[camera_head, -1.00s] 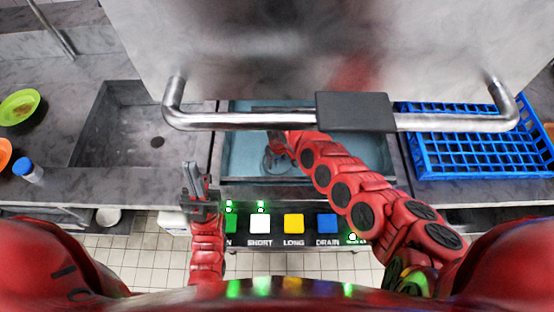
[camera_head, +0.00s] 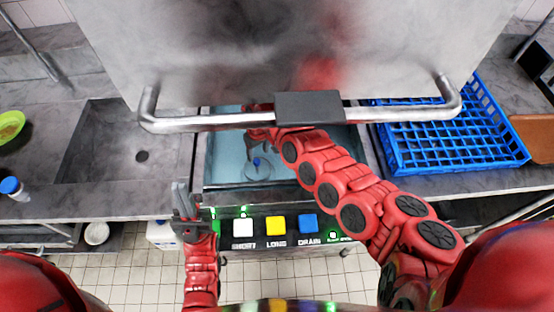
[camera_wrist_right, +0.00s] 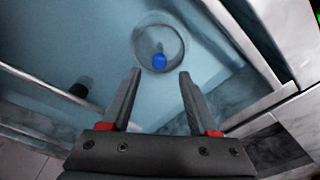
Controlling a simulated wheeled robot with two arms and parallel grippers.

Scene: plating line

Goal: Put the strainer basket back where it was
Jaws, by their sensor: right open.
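The strainer basket (camera_head: 258,172) is a round, see-through cup with a blue knob in it. It sits in the pale blue basin (camera_head: 225,160) under the raised hood, and shows in the right wrist view (camera_wrist_right: 150,33) just beyond my fingertips. My right gripper (camera_head: 257,150) reaches into the basin beside the basket. In the wrist view the right gripper (camera_wrist_right: 160,72) is open and empty, its fingers apart and pointing at the basket's near side with the knob. My left gripper (camera_head: 182,190) is upright in front of the machine, left of the buttons; its finger gap is unclear.
The steel hood with its bar handle (camera_head: 215,124) hangs above the basin and my right forearm. A blue rack (camera_head: 440,150) stands on the right counter. An empty sink (camera_head: 110,150) is on the left. Lit buttons (camera_head: 276,225) line the machine's front. A dark object (camera_wrist_right: 79,90) lies at the basin's edge.

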